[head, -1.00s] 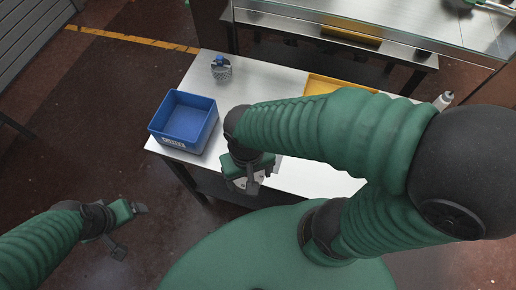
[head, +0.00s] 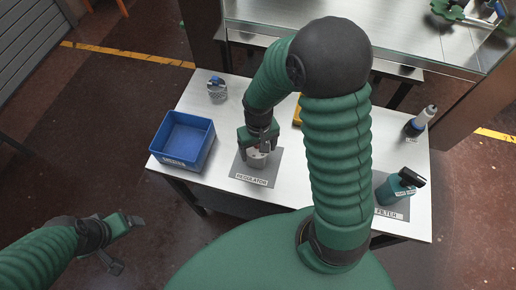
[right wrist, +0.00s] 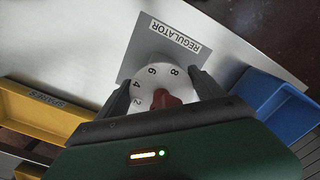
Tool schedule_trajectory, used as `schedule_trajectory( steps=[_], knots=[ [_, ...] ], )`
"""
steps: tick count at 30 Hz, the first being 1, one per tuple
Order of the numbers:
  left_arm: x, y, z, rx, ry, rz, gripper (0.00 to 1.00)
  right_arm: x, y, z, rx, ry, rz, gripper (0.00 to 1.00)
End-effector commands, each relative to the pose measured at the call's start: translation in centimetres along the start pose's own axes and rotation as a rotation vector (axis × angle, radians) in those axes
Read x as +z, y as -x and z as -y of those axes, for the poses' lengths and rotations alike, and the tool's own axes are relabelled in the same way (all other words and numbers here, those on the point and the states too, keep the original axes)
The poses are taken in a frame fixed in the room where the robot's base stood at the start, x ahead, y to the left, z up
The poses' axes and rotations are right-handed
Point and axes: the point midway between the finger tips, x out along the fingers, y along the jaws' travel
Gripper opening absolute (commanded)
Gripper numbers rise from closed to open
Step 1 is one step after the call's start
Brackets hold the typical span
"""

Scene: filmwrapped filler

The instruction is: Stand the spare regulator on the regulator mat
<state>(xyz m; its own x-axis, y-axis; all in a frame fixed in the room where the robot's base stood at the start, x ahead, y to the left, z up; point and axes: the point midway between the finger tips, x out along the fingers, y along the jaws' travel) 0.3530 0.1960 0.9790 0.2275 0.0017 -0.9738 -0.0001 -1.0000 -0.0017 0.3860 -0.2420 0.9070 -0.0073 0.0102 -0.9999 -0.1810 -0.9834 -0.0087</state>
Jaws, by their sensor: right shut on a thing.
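The regulator is a round pale body (head: 256,161) under my right gripper (head: 260,149) in the head view. In the right wrist view its white dial (right wrist: 152,78) with numbers and a red centre part sits between the dark fingers, which are shut on it. It is over the grey regulator mat (head: 243,170), whose printed label also shows in the right wrist view (right wrist: 176,35). I cannot tell whether its base touches the mat. The arm and gripper hide part of it. My left gripper (head: 126,243) is open and empty over the floor, left of the table.
A blue bin (head: 207,147) stands left of the mat. A silver canister with a blue top (head: 217,92) is at the back left. A yellow tray (head: 298,113) is partly behind my right arm. A bottle (head: 419,123) and a teal filter (head: 393,190) on a grey mat stand at right.

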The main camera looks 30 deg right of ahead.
Motion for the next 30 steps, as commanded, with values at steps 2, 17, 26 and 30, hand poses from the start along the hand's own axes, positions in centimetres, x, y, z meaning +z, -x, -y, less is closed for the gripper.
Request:
schedule_trajectory(
  steps=[2, 17, 26, 30],
  knots=[
    [0.0, 0.0, 0.0, 0.0, 0.0, 0.0, 0.83, 0.0, -0.4, 0.0, 0.0, 0.0, -0.001, 0.05],
    [0.0, -0.1, 0.0, 0.0, 0.0, 0.0, 0.83, 0.0, -0.7, 0.0, 0.0, 0.0, -0.001, 1.0],
    [0.0, 0.1, 0.0, 0.0, 0.0, 0.0, 0.83, -0.1, 0.1, 0.0, 0.0, -0.001, -0.004, 1.0],
    [-0.1, 0.5, 0.0, 0.0, 0.0, 0.0, 0.83, -0.1, 3.0, 0.0, 0.0, 0.0, -0.009, 1.0]
  ],
)
